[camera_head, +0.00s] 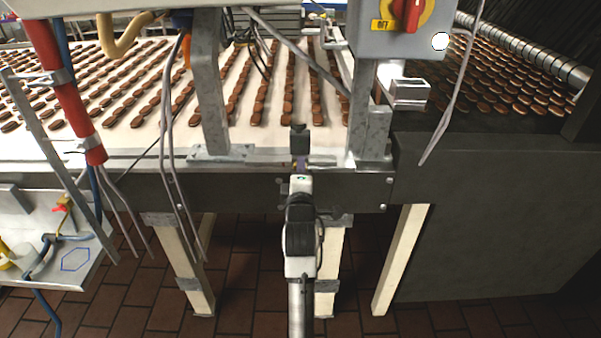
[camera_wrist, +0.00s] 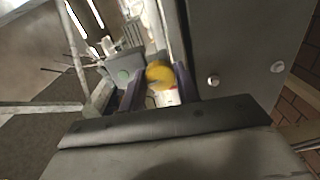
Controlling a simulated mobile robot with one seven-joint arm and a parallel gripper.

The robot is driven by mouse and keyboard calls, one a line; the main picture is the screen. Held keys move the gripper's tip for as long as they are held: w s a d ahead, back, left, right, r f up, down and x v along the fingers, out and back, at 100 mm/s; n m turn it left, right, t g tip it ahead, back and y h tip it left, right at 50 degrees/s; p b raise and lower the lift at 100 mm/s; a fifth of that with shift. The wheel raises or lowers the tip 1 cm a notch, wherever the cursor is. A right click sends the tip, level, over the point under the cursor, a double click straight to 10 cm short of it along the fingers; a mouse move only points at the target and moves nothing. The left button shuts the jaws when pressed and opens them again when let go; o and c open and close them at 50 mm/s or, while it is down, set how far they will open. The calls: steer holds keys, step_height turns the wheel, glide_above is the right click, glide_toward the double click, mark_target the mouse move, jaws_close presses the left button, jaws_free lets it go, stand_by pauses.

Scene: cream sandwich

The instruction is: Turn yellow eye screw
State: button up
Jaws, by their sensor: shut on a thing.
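The yellow eye screw (camera_wrist: 159,74) shows in the wrist view as a rounded yellow head between my two purple fingers. My gripper (camera_wrist: 158,88) is shut on it, with a finger at each side. A pale part with a little red sits just below the yellow head. In the head view my gripper (camera_head: 300,165) reaches the dark side rail of the conveyor, near its top edge. The screw cannot be made out there, as my arm and gripper cover that spot.
The conveyor (camera_head: 330,122) carries rows of brown sandwich biscuits behind the rail (camera_head: 240,188). Metal posts (camera_head: 208,95) stand left and right of my gripper, with hanging cables. A grey switch box (camera_head: 372,42) with a red knob is at upper right. The tiled floor (camera_head: 245,290) is open below.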

steer(key=o, duration=1)
steer(key=shift+s, duration=6.9)
